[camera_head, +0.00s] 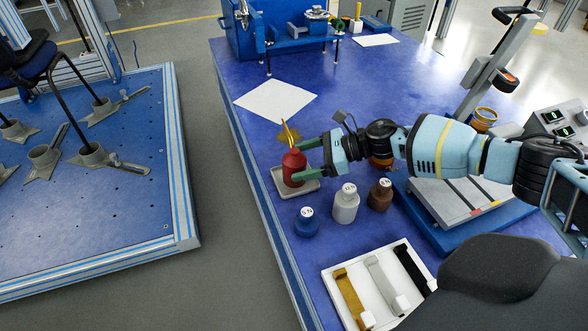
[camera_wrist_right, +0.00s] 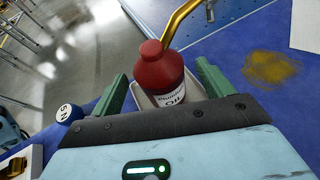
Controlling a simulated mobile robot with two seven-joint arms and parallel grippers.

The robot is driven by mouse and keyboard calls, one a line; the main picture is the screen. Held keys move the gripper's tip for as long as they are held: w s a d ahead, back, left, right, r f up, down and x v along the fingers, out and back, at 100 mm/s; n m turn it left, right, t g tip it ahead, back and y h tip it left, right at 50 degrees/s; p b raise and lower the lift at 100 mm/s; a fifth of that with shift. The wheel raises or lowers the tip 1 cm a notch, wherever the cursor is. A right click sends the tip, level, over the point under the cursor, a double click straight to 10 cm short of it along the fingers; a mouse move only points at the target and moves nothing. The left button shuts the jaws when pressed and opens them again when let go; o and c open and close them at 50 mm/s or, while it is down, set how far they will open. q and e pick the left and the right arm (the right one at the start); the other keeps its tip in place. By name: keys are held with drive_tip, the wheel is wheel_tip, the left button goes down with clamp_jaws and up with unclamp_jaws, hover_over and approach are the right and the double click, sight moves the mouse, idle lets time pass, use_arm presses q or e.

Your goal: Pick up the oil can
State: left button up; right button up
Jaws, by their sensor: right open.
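The red oil can (camera_head: 293,167) with a gold spout stands upright on a small light tray (camera_head: 310,186) on the blue table. It also shows in the right wrist view (camera_wrist_right: 163,75), with its label facing my gripper. My right gripper (camera_head: 304,162) is open, with its green fingers on either side of the can. In the right wrist view the fingers (camera_wrist_right: 163,85) flank the can with gaps on both sides. My left gripper is not in view.
Blue (camera_head: 307,222), white (camera_head: 345,204) and brown (camera_head: 380,195) bottles stand nearby. A white tray (camera_head: 333,271) holds several coloured tools. Paper (camera_head: 275,101) lies behind the can. A yellowish stain (camera_wrist_right: 270,67) marks the table. The table's left edge is close.

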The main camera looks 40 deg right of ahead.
drive_tip(key=shift+x, duration=1.25)
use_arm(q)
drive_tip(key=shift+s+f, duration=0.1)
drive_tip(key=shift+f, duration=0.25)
use_arm(e)
drive_tip(key=shift+c, duration=0.3)
